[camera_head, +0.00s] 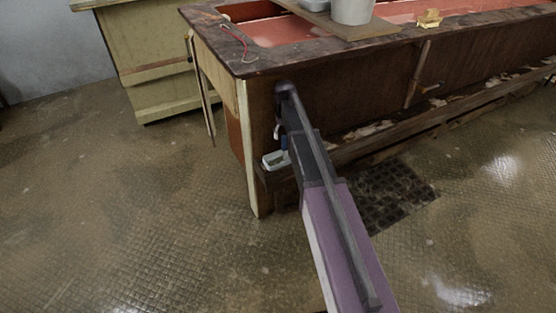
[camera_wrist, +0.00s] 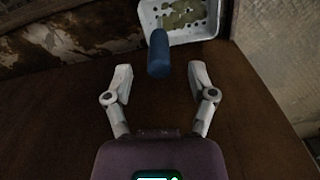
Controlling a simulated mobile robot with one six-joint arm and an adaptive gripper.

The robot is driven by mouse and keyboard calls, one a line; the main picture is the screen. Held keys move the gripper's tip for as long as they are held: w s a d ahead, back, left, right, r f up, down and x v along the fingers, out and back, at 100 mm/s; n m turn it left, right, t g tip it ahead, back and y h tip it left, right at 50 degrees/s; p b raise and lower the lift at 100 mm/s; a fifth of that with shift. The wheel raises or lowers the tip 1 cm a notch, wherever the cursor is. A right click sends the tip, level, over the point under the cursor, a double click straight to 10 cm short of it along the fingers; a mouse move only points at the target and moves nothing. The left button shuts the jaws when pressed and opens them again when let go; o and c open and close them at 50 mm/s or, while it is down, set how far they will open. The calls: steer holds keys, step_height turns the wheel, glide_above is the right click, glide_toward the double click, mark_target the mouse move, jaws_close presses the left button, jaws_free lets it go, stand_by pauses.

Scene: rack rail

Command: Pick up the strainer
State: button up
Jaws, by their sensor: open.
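The strainer appears to be the white basket (camera_wrist: 180,22) with holes in its floor and a blue handle (camera_wrist: 158,54); greenish matter lies in it. In the wrist view it is at the top, partly cut off. In the head view the white basket (camera_head: 274,160) is low by the near end of the long table, with a bit of blue above it. My gripper (camera_wrist: 160,80) is open, its two grey fingers apart. The handle's near end shows between the fingertips, with gaps on both sides; the depth between them is unclear. In the head view my arm mostly hides the gripper.
The long dark table (camera_head: 238,60) stands over the basket, with a pale leg (camera_head: 250,150) beside it. A bucket (camera_head: 352,10) stands on top. A greenish cabinet (camera_head: 150,55) is behind left. Open floor lies left and in front; a dark grate (camera_head: 390,195) is at right.

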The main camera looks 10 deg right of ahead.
mark_target(284, 147)
steer(key=shift+f, duration=0.1)
steer(key=shift+w+f+b, duration=0.1)
steer(key=shift+f+b, duration=2.4)
steer(key=shift+b, duration=0.1)
jaws_close()
